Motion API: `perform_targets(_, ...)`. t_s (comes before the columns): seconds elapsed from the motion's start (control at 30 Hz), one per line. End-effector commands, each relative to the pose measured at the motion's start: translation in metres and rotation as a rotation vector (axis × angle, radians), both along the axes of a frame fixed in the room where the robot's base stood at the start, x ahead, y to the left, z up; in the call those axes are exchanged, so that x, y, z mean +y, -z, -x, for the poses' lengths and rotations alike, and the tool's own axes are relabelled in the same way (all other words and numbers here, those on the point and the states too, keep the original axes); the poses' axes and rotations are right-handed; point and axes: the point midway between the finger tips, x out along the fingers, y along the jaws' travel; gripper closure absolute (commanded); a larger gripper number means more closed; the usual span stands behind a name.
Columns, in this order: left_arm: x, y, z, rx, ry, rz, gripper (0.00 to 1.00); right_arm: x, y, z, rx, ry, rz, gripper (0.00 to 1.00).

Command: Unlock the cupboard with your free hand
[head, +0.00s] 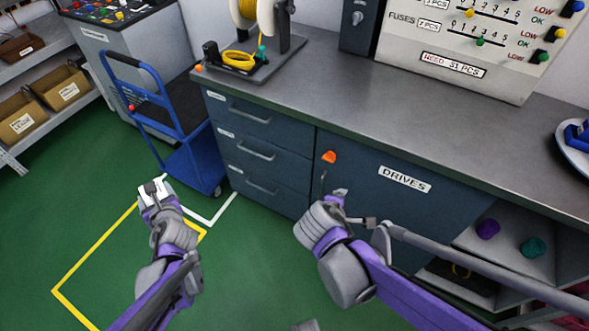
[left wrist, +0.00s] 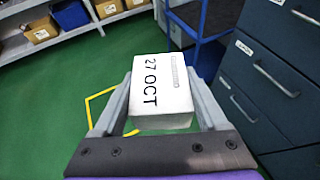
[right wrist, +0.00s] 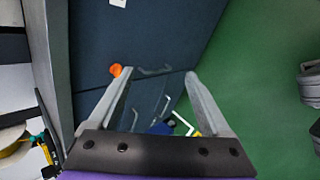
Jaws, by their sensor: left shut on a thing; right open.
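The cupboard marked DRIVES (head: 404,179) is a dark blue door under the grey worktop. An orange knob (head: 329,156) sits at its upper left, above a slim vertical handle (head: 322,183). The orange knob also shows in the right wrist view (right wrist: 115,70), just beyond the left finger. My right gripper (head: 342,196) is open and empty in front of the door, below and right of the knob, apart from it. My left gripper (head: 152,188) is shut on a white box (left wrist: 162,88) printed 27 OCT and holds it above the green floor.
Drawers with bar handles (head: 254,150) stand left of the cupboard. A blue trolley (head: 178,135) stands further left. An open shelf with purple and teal items (head: 487,229) is at the right. A yellow floor outline (head: 97,247) marks clear floor.

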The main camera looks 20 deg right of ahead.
Motion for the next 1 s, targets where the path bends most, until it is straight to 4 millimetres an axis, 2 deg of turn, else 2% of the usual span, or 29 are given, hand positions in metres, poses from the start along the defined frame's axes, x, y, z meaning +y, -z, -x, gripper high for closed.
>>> perform_targets(0.03, 0.000, 0.025, 0.001, 0.007, 0.001, 0.000, 0.79, -0.004, 0.022, -0.016, 0.042, -0.079, 0.124, 0.18)
perform_targets(0.1, 0.000, 0.046, 0.001, 0.014, 0.001, 0.000, 0.79, -0.011, 0.035, -0.037, 0.103, -0.187, 0.312, 0.18)
perform_targets(0.3, 0.000, 0.104, -0.001, 0.031, 0.001, 0.000, 0.79, -0.009, 0.070, -0.094, 0.295, -0.426, 0.838, 0.18)
perform_targets(0.43, 0.000, 0.131, -0.004, 0.040, 0.001, 0.000, 0.79, 0.003, 0.086, -0.118, 0.399, -0.507, 1.104, 0.18)
perform_targets(0.6, 0.000, 0.148, -0.006, 0.045, 0.000, -0.001, 0.79, 0.017, 0.094, -0.133, 0.480, -0.545, 1.304, 0.18)
perform_targets(0.73, 0.000, 0.151, -0.006, 0.046, 0.000, 0.000, 0.79, 0.017, 0.094, -0.139, 0.502, -0.550, 1.353, 0.18)
perform_targets(0.87, 0.000, 0.151, -0.006, 0.046, 0.000, 0.000, 0.79, 0.005, 0.093, -0.148, 0.505, -0.548, 1.355, 0.18)
perform_targets(1.0, 0.000, 0.154, -0.006, 0.047, 0.000, 0.000, 0.79, -0.017, 0.093, -0.166, 0.505, -0.546, 1.353, 0.18)
